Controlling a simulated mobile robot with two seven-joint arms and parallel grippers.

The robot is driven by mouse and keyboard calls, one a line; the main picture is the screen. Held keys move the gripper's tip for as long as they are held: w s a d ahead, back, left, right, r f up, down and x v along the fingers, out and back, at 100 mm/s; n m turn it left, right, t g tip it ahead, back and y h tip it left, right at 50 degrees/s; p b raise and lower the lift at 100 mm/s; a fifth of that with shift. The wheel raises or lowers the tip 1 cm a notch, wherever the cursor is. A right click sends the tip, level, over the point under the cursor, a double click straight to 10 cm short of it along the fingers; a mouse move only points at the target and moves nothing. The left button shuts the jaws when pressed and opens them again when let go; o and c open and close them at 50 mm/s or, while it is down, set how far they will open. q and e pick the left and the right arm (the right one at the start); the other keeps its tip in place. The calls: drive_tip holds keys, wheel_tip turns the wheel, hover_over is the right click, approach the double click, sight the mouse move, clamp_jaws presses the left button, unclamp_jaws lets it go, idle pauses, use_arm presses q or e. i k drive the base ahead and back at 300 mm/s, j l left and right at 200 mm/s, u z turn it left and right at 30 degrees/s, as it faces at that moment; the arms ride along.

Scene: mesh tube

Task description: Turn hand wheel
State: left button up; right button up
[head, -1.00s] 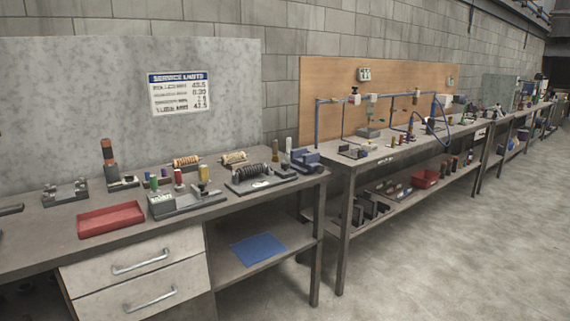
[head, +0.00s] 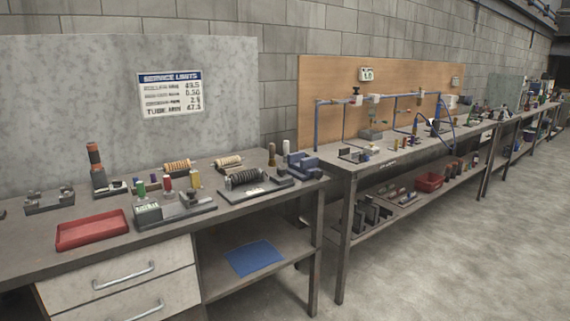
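Neither of my grippers shows in the head view. I cannot make out a hand wheel for certain. On the near bench (head: 262,206) a coil-like spring fixture (head: 245,178) sits on a dark base near the right end, with a blue vise-like block (head: 302,164) beside it. The far bench (head: 342,167) carries a frame of blue pipes (head: 345,99) with small fittings, too small to tell apart.
A red tray (head: 92,230) lies on the near bench's left part. A blue cloth (head: 254,257) lies on its lower shelf. A red bin (head: 429,182) stands on the far bench's lower shelf. The concrete floor (head: 450,265) to the right is clear.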

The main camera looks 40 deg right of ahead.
sight(280, 170)
drive_tip(key=i+l, duration=0.15)
drive_tip(key=l, duration=0.2)
drive_tip(key=i+l, duration=0.15)
drive_tip(key=l, duration=0.25)
drive_tip(key=i+l, duration=0.2)
drive_tip(key=l, duration=0.15)
drive_tip(key=i+l, duration=0.15)
drive_tip(key=l, duration=0.25)
drive_tip(key=i+l, duration=0.15)
drive_tip(key=l, duration=0.2)
drive_tip(key=i+l, duration=0.15)
drive_tip(key=l, duration=0.25)
drive_tip(key=i+l, duration=0.15)
drive_tip(key=l, duration=0.2)
drive_tip(key=i+l, duration=0.15)
drive_tip(key=l, duration=0.25)
